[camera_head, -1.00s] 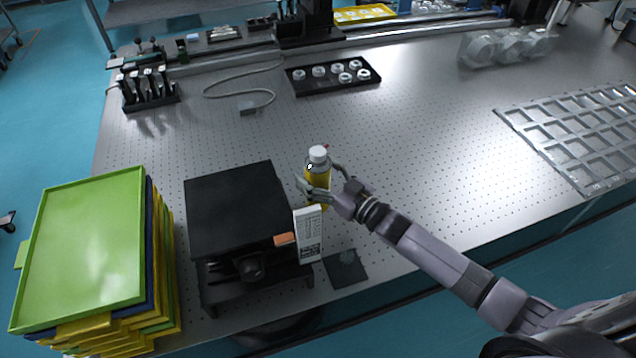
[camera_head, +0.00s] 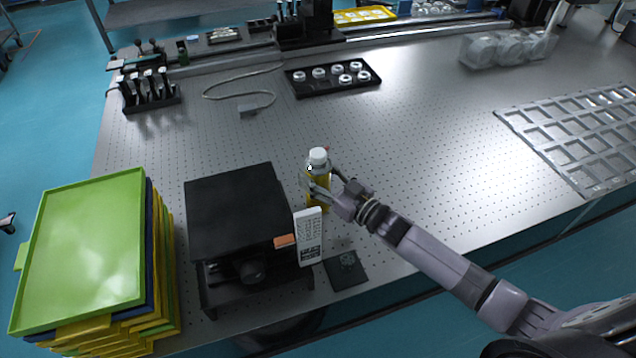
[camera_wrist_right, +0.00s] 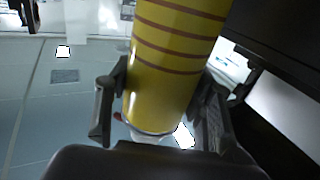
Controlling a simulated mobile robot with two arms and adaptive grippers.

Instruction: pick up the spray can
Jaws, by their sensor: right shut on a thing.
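The spray can (camera_head: 318,174) is yellow with a white cap and stands near the middle of the perforated table, just right of the black lift platform. My right gripper (camera_head: 322,186) reaches it from the lower right, and its fingers are closed around the can's body. In the right wrist view the can (camera_wrist_right: 174,60) shows as a yellow cylinder with dark stripes between the two fingers of the right gripper (camera_wrist_right: 163,105). The can's lower part is partly hidden in the head view, so I cannot tell whether it touches the table. My left gripper is not seen.
Stacked green and yellow trays (camera_head: 85,245) are farther left. A black tray of rings (camera_head: 333,77) lies behind.

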